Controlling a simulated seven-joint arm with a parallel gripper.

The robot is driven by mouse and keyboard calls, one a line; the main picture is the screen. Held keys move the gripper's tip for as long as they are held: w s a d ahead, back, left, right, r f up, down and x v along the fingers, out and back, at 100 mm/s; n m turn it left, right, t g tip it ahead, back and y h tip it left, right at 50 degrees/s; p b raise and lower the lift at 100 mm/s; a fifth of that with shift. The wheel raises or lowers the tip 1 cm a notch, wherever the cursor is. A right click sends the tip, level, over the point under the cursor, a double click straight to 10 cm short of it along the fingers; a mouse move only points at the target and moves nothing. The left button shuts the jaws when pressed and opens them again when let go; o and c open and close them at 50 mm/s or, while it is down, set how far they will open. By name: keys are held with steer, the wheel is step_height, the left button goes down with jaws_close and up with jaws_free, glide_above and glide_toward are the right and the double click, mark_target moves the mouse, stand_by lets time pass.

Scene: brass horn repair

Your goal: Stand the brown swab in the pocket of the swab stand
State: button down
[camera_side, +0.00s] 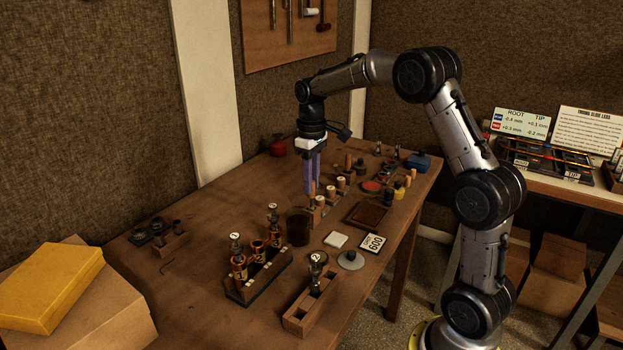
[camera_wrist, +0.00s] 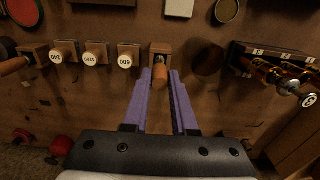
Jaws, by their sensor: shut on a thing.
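My gripper (camera_wrist: 160,76) has two purple fingers shut on the brown swab (camera_wrist: 160,78), whose rounded end shows between the fingertips. In the side view my gripper (camera_side: 311,192) points down over the near end of the swab row, and the brown swab (camera_side: 312,187) shows only as a small brown piece there. The swab stand (camera_wrist: 160,48) shows as a small wooden block just beyond the swab, with a dark opening in its face. I cannot tell whether the swab's lower end is inside the pocket; the fingers and the swab hide it.
A dark round cup (camera_side: 298,227) stands close by. A white square (camera_side: 336,239) lies on the table.

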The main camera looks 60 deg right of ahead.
steer(key=shift+f, duration=0.45)
steer(key=c, duration=0.6)
jaws_free()
steer(key=shift+c, duration=0.2)
steer(key=shift+o, duration=0.2)
steer(key=shift+o, duration=1.4)
steer(key=shift+r, duration=0.1)
steer(key=shift+r, duration=3.5)
